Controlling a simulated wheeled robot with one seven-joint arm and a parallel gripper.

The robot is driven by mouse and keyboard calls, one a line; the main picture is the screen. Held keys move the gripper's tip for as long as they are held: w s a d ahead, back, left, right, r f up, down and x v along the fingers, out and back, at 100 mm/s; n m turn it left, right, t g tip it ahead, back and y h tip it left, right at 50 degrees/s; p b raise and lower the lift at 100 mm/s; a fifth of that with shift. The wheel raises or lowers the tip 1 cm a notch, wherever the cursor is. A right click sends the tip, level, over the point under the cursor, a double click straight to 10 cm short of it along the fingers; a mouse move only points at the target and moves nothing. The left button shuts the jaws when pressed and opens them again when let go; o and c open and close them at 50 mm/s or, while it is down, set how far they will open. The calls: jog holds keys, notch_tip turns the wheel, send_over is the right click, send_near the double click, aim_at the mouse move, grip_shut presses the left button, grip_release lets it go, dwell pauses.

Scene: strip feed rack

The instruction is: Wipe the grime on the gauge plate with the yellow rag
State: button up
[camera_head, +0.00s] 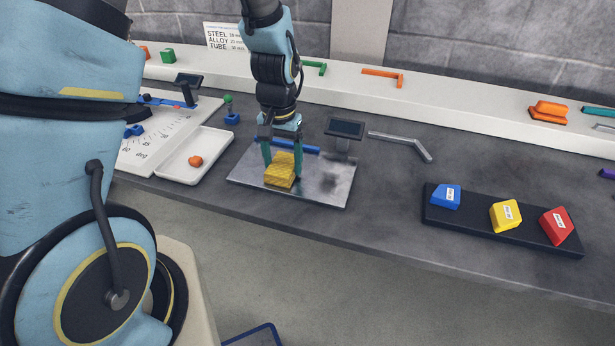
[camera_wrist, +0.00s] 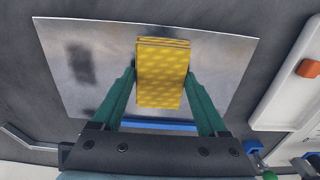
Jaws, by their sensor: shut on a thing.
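The gauge plate (camera_head: 322,185) is a shiny metal sheet lying on the dark bench, with a blue bar (camera_head: 297,147) along its back edge. A dark smudge of grime (camera_head: 327,183) shows on its right part; in the wrist view the grime (camera_wrist: 80,65) is on the left side of the plate (camera_wrist: 215,70). My gripper (camera_head: 283,165) is shut on the yellow rag (camera_head: 280,172), a folded block, over the left-middle of the plate. The rag (camera_wrist: 162,75) sits between the green fingers (camera_wrist: 160,95) in the wrist view. I cannot tell whether it touches the plate.
A small dark display (camera_head: 345,129) stands at the plate's back right, with a bent grey rod (camera_head: 405,142) beyond. A white tray (camera_head: 182,172) with an orange piece lies left. A black holder (camera_head: 475,224) with blue, yellow and red blocks lies right. The bench between is clear.

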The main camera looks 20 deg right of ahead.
aim_at(324, 182)
jog(key=shift+s+d+p, duration=0.25)
jog(key=shift+s+d, duration=1.45)
jog(key=shift+d, duration=0.15)
jog(key=shift+s+d+p, duration=0.25)
jog(key=shift+s+d, duration=1.4)
jog(key=shift+d, duration=0.2)
jog(key=shift+r, duration=0.15)
jog(key=shift+r+p, duration=1.95)
jog(key=shift+r, duration=0.45)
